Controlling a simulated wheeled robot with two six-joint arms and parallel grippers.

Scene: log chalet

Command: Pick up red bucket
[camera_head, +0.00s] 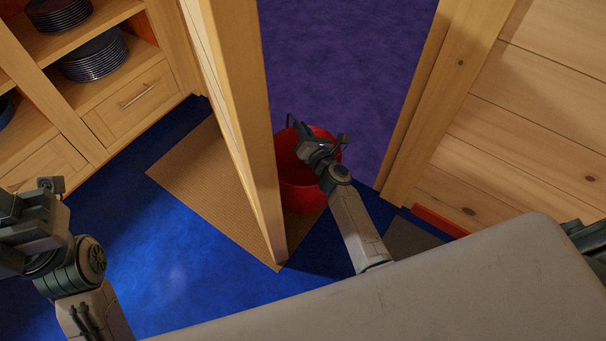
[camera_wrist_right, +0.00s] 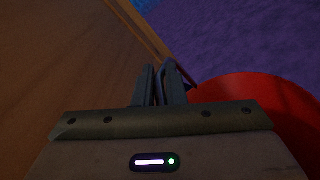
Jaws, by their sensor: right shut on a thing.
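The red bucket (camera_head: 297,190) stands in the doorway beside the open door's edge, partly hidden by my right arm. Its red side also shows at the right of the right wrist view (camera_wrist_right: 265,105). My right gripper (camera_head: 300,129) is at the bucket's far upper part. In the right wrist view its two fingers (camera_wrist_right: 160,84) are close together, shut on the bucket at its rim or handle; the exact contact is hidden. My left gripper (camera_head: 30,225) is at the left edge, away from the bucket, and its fingers cannot be made out.
A wooden door (camera_head: 240,110) stands close on the bucket's left. A door frame (camera_head: 425,110) and plank wall are on the right. A tan mat (camera_head: 200,175) lies on the blue floor (camera_head: 160,250). Shelves with stacked plates (camera_head: 93,57) stand at the upper left. Purple floor (camera_head: 345,60) beyond the doorway is clear.

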